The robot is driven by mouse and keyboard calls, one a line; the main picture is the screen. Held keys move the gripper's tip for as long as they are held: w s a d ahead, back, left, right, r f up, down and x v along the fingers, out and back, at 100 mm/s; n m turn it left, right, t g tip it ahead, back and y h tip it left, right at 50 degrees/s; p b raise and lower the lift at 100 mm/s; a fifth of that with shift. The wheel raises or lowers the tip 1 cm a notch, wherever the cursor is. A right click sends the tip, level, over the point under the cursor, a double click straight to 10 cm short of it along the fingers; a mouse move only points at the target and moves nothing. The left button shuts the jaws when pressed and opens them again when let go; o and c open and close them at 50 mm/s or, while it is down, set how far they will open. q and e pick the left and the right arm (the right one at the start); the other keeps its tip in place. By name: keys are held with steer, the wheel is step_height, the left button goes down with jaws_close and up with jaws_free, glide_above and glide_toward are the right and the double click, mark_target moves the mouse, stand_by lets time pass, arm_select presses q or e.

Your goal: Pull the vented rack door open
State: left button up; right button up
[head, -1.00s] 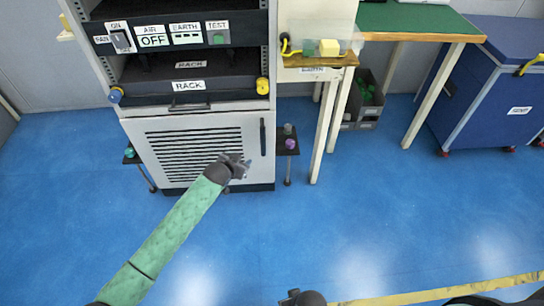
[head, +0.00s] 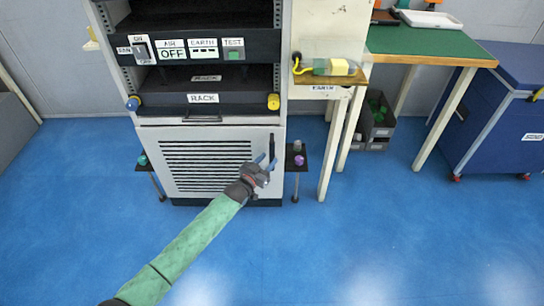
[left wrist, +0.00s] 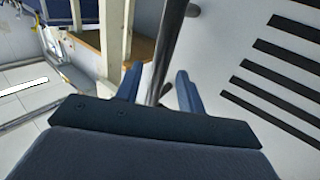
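The vented rack door (head: 183,188) is a pale panel with dark horizontal slots, low on the rack, and looks closed. Its dark vertical handle (head: 272,147) is near the right edge. My left gripper (head: 267,163) is at the lower part of the handle. In the left wrist view the handle bar (left wrist: 168,45) appears between the two blue fingers of the left gripper (left wrist: 158,88), with gaps visible on both sides. The fingers are open, and I see no clear contact. The door's slots (left wrist: 268,92) show at the right there. My right gripper is not in view.
Small side shelves flank the door, the right one (head: 297,166) with small knobs close to my left gripper. A green-topped table (head: 420,45) and a blue cabinet (head: 500,115) stand to the right. The blue floor (head: 380,230) in front is clear.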

mark_target(272, 155)
arm_select(q)
steer(key=shift+x, duration=1.85)
steer(key=shift+c, duration=0.5)
jaws_close()
